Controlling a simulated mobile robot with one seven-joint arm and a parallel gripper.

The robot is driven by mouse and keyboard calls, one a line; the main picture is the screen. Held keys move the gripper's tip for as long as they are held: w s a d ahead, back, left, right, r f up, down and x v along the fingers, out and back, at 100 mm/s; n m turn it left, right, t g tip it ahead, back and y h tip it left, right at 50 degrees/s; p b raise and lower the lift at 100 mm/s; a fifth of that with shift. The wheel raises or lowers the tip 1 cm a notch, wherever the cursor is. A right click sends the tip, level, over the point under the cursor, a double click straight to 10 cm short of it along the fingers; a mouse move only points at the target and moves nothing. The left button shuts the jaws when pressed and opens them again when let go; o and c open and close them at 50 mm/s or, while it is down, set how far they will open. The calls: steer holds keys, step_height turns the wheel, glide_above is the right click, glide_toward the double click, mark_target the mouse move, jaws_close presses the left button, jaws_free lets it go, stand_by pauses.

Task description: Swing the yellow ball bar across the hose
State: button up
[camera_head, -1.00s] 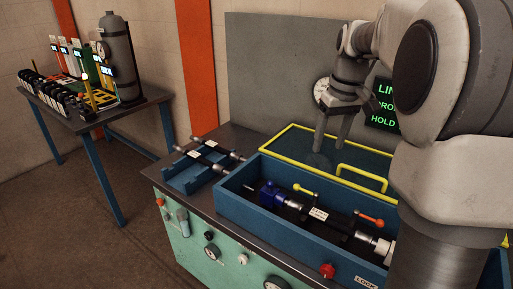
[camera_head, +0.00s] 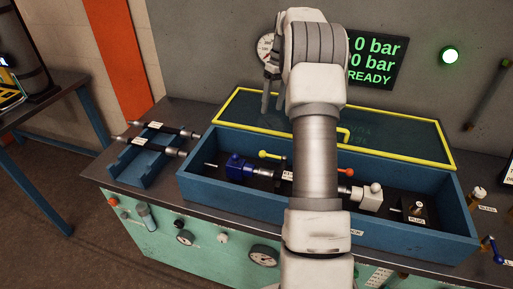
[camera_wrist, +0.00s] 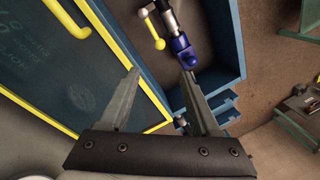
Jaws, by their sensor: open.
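The yellow ball bar (camera_head: 270,155) is in the blue trough, its ball toward the blue coupling (camera_head: 240,168). It lies roughly along the hose line. In the wrist view the bar (camera_wrist: 152,30) is near the top, beside the silver fitting and the blue coupling (camera_wrist: 183,50). The hose is mostly hidden behind my arm in the head view; a labelled piece (camera_head: 286,175) shows at the arm's left edge. My gripper (camera_wrist: 160,74) is open and empty, above the bench near the trough's back wall. In the head view its fingers (camera_head: 268,98) show left of my forearm, above the lid.
A dark lid with a yellow rim (camera_head: 400,150) lies behind the blue trough (camera_head: 400,238). An orange ball lever (camera_head: 346,172) shows right of my arm. Spare hoses rest on a blue rack (camera_head: 142,165) at left. A panel reading READY (camera_head: 375,62) and a green lamp (camera_head: 450,55) are behind.

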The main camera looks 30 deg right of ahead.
mark_target(263, 151)
steer(key=a+f, duration=0.1)
steer(key=f, duration=0.4)
steer(key=a+f, duration=0.1)
steer(key=f, duration=0.5)
steer(key=a+f, duration=0.1)
steer(key=f, duration=0.5)
steer(key=shift+s+a+p, duration=0.1)
steer(key=shift+s+p, duration=0.2)
jaws_close()
stand_by(0.6)
